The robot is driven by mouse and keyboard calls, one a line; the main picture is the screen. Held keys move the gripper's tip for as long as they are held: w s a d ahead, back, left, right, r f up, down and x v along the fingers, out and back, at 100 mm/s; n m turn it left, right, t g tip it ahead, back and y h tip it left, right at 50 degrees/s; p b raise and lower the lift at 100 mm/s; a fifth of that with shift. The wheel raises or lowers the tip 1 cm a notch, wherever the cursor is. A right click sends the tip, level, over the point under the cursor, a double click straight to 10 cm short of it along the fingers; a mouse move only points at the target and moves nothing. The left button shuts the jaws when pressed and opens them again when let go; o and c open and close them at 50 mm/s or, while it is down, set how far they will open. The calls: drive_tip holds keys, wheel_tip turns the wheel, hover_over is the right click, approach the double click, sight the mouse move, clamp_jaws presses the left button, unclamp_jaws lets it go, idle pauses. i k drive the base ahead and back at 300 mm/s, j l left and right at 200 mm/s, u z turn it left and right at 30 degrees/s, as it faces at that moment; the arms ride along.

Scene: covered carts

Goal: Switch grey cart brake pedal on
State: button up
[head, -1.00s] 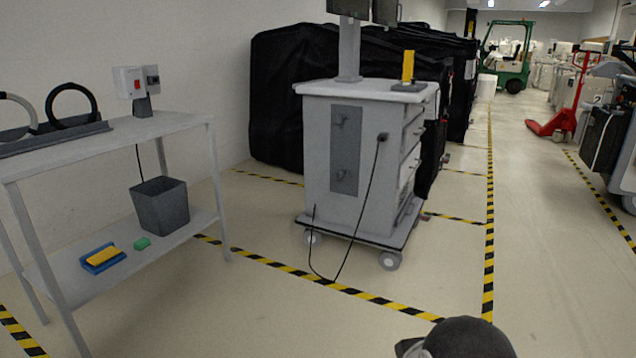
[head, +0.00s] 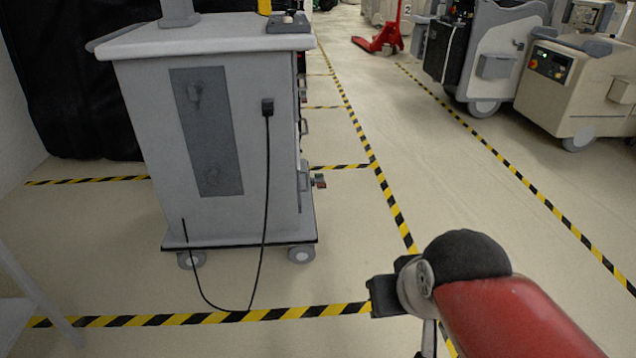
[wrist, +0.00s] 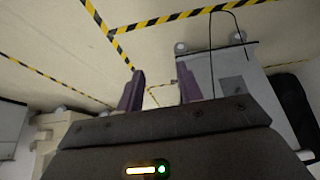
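The grey cart (head: 220,130) stands at the left of centre in the head view, with a dark panel and a black cord on its facing side. It also shows at an angle at the right of the wrist view (wrist: 262,95). A small grey and reddish part (head: 319,181) sticks out low on its right side; I cannot tell for sure whether it is the brake pedal or its state. My gripper (wrist: 162,88) has two purple fingers apart with nothing between them. It is away from the cart. Its fingers are not clear in the head view.
Yellow-black tape (head: 395,210) marks the floor. The floor right of the cart is open. A black covered cart (head: 75,80) stands behind left. A red pallet jack (head: 382,38) and beige machines (head: 570,90) are farther right. The cord hangs to the floor before the cart.

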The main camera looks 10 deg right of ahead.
sight(321, 183)
drive_tip(key=i+l, duration=0.15)
drive_tip(key=i, duration=0.45)
drive_tip(key=i+l, duration=0.1)
drive_tip(key=i, duration=0.45)
drive_tip(key=i+l, duration=0.15)
drive_tip(key=i, duration=0.45)
drive_tip(key=i+l, duration=0.15)
drive_tip(key=i, duration=0.45)
